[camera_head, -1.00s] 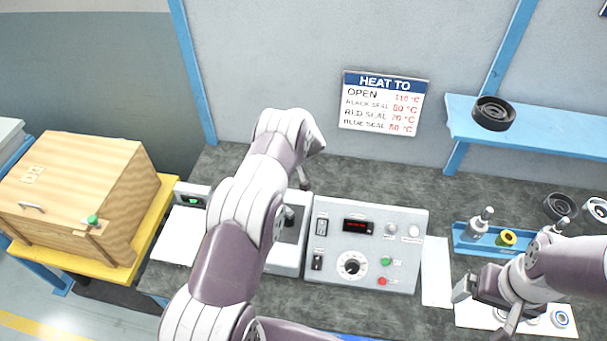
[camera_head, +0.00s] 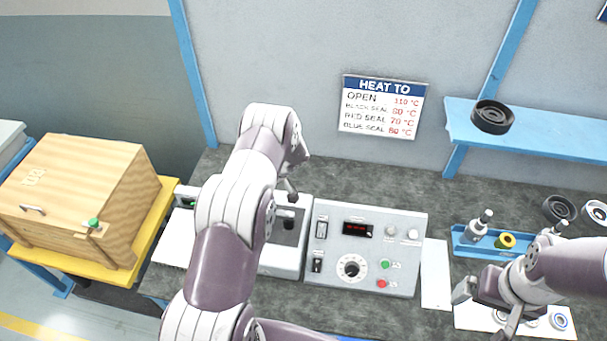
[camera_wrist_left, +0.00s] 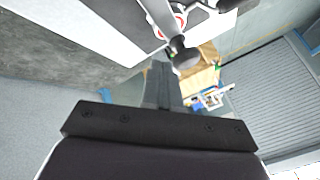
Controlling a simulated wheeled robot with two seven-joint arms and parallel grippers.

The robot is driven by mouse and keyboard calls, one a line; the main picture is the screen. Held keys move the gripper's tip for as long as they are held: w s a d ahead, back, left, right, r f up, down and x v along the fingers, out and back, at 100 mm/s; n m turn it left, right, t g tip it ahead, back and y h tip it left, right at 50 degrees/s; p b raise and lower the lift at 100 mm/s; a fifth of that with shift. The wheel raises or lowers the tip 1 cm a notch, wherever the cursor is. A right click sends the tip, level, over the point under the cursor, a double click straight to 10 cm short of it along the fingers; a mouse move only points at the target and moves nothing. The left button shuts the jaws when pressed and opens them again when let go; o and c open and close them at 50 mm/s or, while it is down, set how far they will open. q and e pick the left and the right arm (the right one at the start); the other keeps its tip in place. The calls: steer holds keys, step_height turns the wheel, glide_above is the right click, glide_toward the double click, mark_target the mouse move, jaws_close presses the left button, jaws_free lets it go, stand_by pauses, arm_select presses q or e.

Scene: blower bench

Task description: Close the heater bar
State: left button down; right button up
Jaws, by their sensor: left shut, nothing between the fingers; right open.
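The grey-white machine (camera_head: 287,258) at the middle of the bench is partly hidden behind my left arm. A short grey part with a dark end (camera_head: 286,214), apparently the heater bar's handle, shows over its dark slot. In the left wrist view, a pale bar with a dark round knob (camera_wrist_left: 184,56) reaches close to my left fingers (camera_wrist_left: 162,82). They are shut and empty; contact with the knob is unclear. In the head view, the left gripper (camera_head: 291,188) is just above the machine. My right gripper (camera_head: 487,307) is open and empty over the white sheet at right.
A control box (camera_head: 365,250) with a dial and buttons stands right of the machine. A blue tray (camera_head: 462,240) holds small parts further right. A wooden box (camera_head: 85,190) sits at left. A shelf (camera_head: 550,135) holds a black ring (camera_head: 492,117).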

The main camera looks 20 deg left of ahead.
stand_by(0.5)
arm_select(q)
steer(key=b+v, duration=0.4)
steer(key=v, duration=0.8)
steer(key=shift+d+r, duration=0.2)
steer(key=shift+r, duration=0.05)
steer(key=shift+w, duration=0.15)
